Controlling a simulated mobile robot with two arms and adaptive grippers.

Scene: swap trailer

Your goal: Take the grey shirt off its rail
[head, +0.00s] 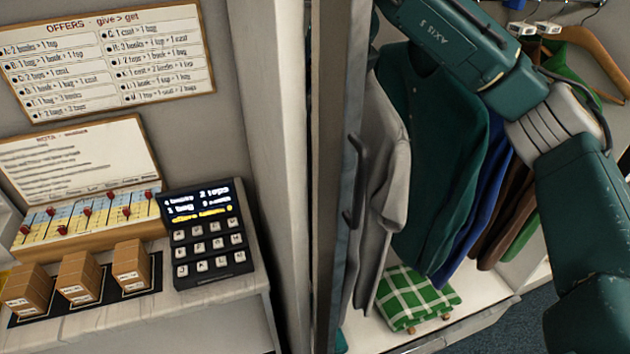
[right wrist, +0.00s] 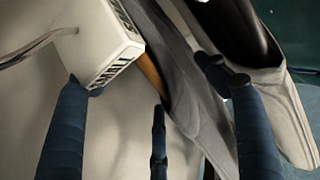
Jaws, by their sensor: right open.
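The grey shirt (head: 388,150) hangs at the left end of the row of clothes, just right of the door frame; its top and the rail are out of sight in the head view. My right arm reaches across the top of that view, and its gripper is outside the picture there. In the right wrist view my right gripper (right wrist: 155,95) is open. Its dark blue fingers are spread around a white lettered tag (right wrist: 105,45), a bit of wooden hanger (right wrist: 150,72) and grey cloth (right wrist: 190,95). I cannot tell whether the fingers touch them. My left gripper is not in view.
A teal shirt (head: 440,150) hangs beside the grey one, then blue and brown clothes (head: 507,215). A folded green checked cloth (head: 418,297) lies below. A door edge with a handle (head: 356,180) stands close left. A keypad (head: 208,232) sits on the left counter.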

